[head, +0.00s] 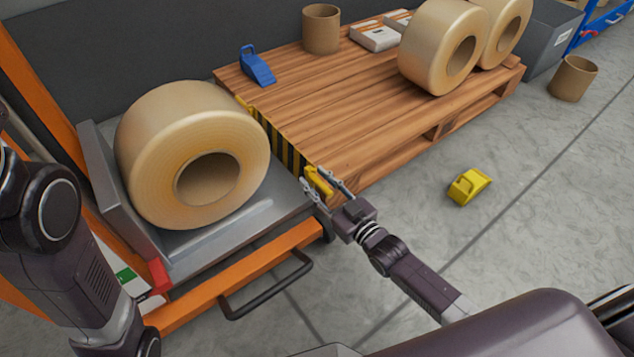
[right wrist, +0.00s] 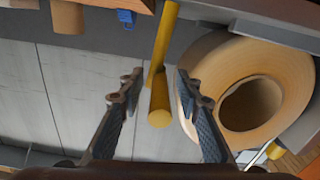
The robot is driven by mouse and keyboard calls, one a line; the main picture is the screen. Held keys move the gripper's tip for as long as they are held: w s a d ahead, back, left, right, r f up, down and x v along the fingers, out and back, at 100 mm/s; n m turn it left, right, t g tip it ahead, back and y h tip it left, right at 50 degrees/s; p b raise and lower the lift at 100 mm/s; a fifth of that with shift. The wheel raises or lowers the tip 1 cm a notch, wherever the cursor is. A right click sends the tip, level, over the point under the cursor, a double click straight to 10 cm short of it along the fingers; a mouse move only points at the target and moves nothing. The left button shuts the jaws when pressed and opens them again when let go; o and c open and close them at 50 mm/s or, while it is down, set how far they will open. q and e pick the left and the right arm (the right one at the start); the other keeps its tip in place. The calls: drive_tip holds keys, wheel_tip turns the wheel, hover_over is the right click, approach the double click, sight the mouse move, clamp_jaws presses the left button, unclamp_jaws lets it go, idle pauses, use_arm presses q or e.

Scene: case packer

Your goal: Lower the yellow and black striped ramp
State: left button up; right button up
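The yellow and black striped ramp (head: 286,149) shows as a narrow strip between the metal platform and the wooden pallet. I cannot tell its tilt. A yellow bar (head: 319,181) sticks out at its near end. My right gripper (head: 320,187) is at this bar. In the right wrist view, the yellow bar (right wrist: 160,104) lies between the two spread fingers, with a visible gap on the left finger's side. The right gripper is open. My left arm enters at the left, but its gripper is out of view.
A large tape roll (head: 192,154) lies on the grey platform (head: 237,224) of an orange-framed cart. The pallet (head: 330,95) holds two more rolls, a cardboard core (head: 321,29) and a blue wedge (head: 257,66). A yellow wedge (head: 468,186) and another core (head: 573,78) stand on the floor.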

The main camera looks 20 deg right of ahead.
clamp_jaws()
